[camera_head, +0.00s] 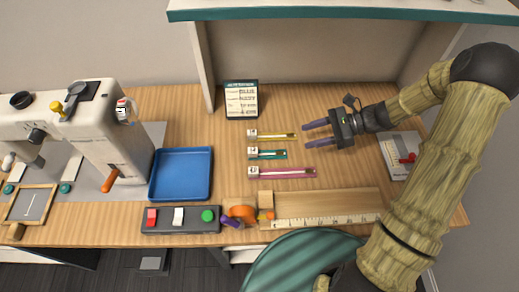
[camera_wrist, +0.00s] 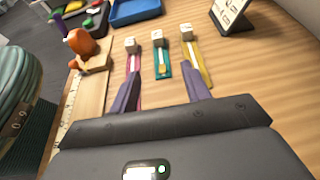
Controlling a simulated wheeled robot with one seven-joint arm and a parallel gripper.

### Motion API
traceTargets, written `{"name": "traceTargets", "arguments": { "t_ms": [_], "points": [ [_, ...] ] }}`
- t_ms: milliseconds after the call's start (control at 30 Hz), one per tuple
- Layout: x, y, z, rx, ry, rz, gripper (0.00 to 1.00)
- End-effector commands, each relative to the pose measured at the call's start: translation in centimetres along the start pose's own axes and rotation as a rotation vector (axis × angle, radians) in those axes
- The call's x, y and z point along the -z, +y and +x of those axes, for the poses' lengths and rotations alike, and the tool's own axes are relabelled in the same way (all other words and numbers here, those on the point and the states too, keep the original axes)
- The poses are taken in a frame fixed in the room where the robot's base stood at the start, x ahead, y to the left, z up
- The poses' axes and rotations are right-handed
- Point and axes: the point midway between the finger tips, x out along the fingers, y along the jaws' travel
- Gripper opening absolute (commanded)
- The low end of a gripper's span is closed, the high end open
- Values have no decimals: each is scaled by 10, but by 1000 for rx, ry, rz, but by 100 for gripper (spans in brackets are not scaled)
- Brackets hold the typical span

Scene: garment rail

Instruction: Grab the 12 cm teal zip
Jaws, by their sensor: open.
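Three zips lie side by side on the wooden table, each with a small white labelled block at its left end in the head view. The teal zip (camera_head: 270,154) is the middle one and the shortest. In the wrist view the teal zip (camera_wrist: 163,68) lies ahead, between the lines of my two fingers. The yellow zip (camera_head: 277,136) lies behind it and the pink zip (camera_head: 288,172) in front of it. My gripper (camera_head: 314,135) is open and empty, to the right of the teal zip. Its purple fingers point left. The block labels are too small to read surely.
A blue tray (camera_head: 181,174) and a sewing machine (camera_head: 95,130) stand at the left. A note stand (camera_head: 241,100) is behind the zips. A wooden ruler board (camera_head: 325,207), an orange object (camera_head: 240,212) and a button box (camera_head: 180,218) line the front. A grey device (camera_head: 400,155) stands right.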

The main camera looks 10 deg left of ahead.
Motion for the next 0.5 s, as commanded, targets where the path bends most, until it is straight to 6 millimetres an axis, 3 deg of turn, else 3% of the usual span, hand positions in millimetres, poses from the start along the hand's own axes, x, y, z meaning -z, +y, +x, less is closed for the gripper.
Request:
{"name": "traceTargets", "arguments": {
  "t_ms": [233,500],
  "points": [
    [0,0,13,-3,1,-1,47],
    [1,1,60,-5,2,-1,47]
  ]
}}
